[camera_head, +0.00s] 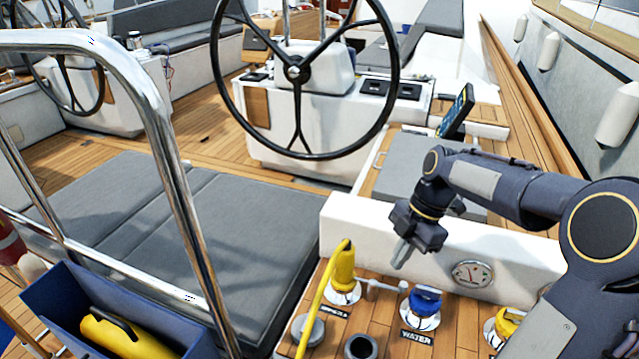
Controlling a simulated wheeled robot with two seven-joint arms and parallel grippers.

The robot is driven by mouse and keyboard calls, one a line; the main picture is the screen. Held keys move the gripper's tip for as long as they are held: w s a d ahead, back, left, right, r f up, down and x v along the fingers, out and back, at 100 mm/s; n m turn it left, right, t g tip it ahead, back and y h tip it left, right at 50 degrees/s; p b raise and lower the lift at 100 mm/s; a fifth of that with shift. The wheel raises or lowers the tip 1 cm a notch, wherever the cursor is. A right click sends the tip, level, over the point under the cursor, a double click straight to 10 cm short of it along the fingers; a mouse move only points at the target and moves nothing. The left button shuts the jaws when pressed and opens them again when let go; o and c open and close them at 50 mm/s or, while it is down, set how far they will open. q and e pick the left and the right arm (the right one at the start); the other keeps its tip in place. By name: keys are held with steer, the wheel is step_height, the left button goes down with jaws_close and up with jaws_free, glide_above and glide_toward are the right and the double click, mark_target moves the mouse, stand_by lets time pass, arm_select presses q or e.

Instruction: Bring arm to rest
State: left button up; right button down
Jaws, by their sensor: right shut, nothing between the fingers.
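My right arm comes in from the right edge, bent at the elbow. Its gripper (401,252) is shut and empty and points downward. It hangs in front of the white cockpit wall (340,222), above the wooden deck panel with the fittings. It looks apart from the yellow plug and the blue cap, which stand below it. My left arm and gripper do not show.
A yellow plug (343,268) with a yellow cable stands left of a blue cap (426,299) labelled WATER. A steel rail (165,150), a steering wheel (300,150) and a blue bin (60,290) stand leftward.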

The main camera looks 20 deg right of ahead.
steer(key=shift+r, duration=0.1)
steer(key=s+a+r+m+t+p, duration=0.1)
steer(key=s+a+r+m+t, duration=0.1)
steer(key=s+a+m, duration=0.4)
steer(key=s+a+r+m+t+p, duration=0.2)
steer(key=s+a+m+t, duration=0.2)
steer(key=s+m, duration=0.7)
steer(key=a+m, duration=0.1)
steer(key=m, duration=0.3)
steer(key=shift+a, duration=0.35)
steer(key=shift+w+r, duration=0.1)
